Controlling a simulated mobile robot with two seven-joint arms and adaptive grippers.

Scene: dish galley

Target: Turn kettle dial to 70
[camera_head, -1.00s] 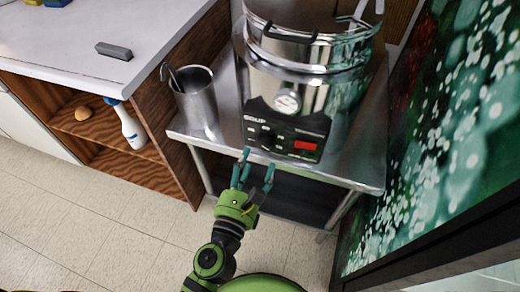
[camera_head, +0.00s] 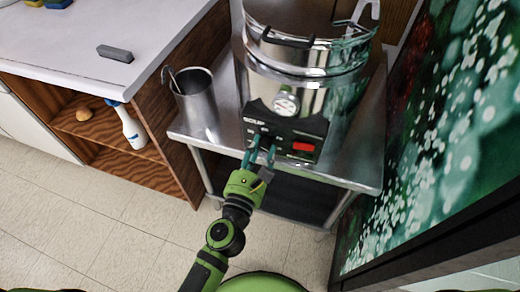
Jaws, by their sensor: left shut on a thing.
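The soup kettle (camera_head: 318,85) is a shiny steel pot standing on a steel table. Its black control panel (camera_head: 285,128) faces me, with "SOUP" lettering, a red display or switch (camera_head: 303,146) on the right and a round white gauge (camera_head: 286,104) above. My green left gripper (camera_head: 261,149) reaches up to the left half of the panel. Its teal fingers are shut on the kettle dial, which they mostly hide. The dial's marks and setting are too small to read. My right gripper is not in view.
A steel cup (camera_head: 197,105) with a utensil in it stands left of the kettle. A white counter (camera_head: 70,45) with a grey block (camera_head: 115,53) is farther left. A shelf below holds a white spray bottle (camera_head: 131,127). A green patterned panel (camera_head: 455,120) closes off the right side.

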